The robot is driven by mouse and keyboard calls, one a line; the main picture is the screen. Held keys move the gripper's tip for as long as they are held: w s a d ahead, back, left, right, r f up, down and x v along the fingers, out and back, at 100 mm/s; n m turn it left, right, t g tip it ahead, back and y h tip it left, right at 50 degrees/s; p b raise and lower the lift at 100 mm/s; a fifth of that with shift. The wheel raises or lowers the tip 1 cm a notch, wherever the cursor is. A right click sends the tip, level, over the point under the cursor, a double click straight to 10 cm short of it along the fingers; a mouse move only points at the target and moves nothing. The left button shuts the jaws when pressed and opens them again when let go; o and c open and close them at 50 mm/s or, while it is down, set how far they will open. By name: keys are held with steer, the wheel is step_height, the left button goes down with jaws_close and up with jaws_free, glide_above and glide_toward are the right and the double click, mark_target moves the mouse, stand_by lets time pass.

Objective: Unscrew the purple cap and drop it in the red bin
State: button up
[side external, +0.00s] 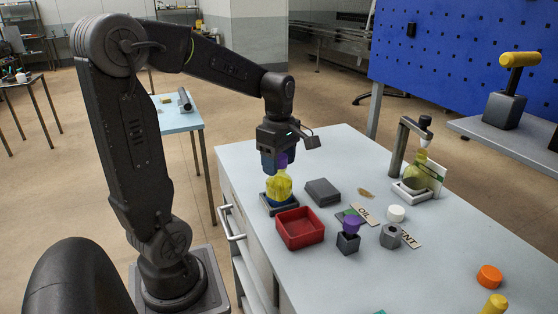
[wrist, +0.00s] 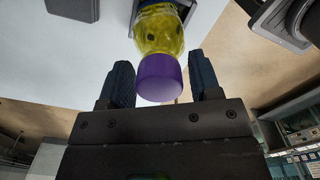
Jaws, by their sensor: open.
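A yellow bottle (side external: 279,184) stands upright in a dark square holder (side external: 267,204) on the table. Its purple cap (wrist: 159,78) is on top, and the cap also shows in the side view (side external: 283,160), partly hidden by the fingers. My gripper (wrist: 162,84) is open, with one finger on each side of the cap and a visible gap to each. In the side view my gripper (side external: 276,160) points straight down over the bottle. The red bin (side external: 300,228) sits on the table just in front of the bottle and looks empty.
A dark flat block (side external: 322,192) lies right of the bottle. A purple funnel-shaped piece (side external: 352,225) stands on a dark block right of the bin. Nearby are a white cap (side external: 396,213), a grey hex nut (side external: 390,236) and a dispenser stand (side external: 403,150) with another bottle.

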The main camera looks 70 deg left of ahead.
steer(key=shift+m, duration=0.8)
steer(key=shift+m, duration=0.9)
steer(key=shift+m, duration=0.8)
steer(key=shift+m, duration=0.9)
